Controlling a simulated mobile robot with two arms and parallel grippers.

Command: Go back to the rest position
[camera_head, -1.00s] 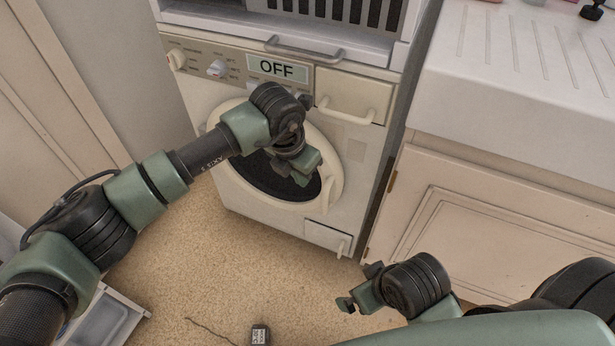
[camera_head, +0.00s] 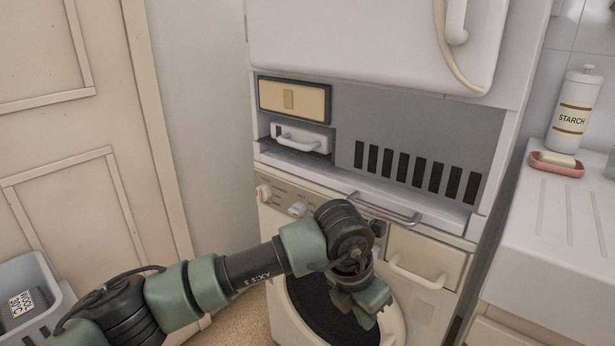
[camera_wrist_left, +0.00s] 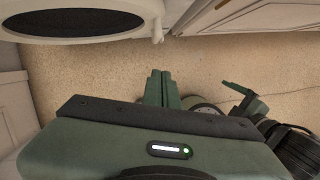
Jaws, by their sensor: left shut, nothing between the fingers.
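My left gripper (camera_head: 376,312) is shut and empty. It hangs in front of the washing machine's round door in the head view. In the left wrist view its two green fingers (camera_wrist_left: 161,78) lie side by side, with bare floor beyond them. My right gripper (camera_wrist_left: 240,98) shows only at the right side of the left wrist view, low over the floor. One green finger stands out there, and I cannot tell how far apart its jaws are. The right arm is out of the head view.
The washing machine (camera_head: 430,250) has a drawer handle and knobs close to my left arm. Above it is a shelf with a slotted panel (camera_head: 410,175). A sink counter (camera_head: 565,230) with a starch bottle (camera_head: 573,108) stands right. A basket (camera_head: 28,275) stands at the lower left.

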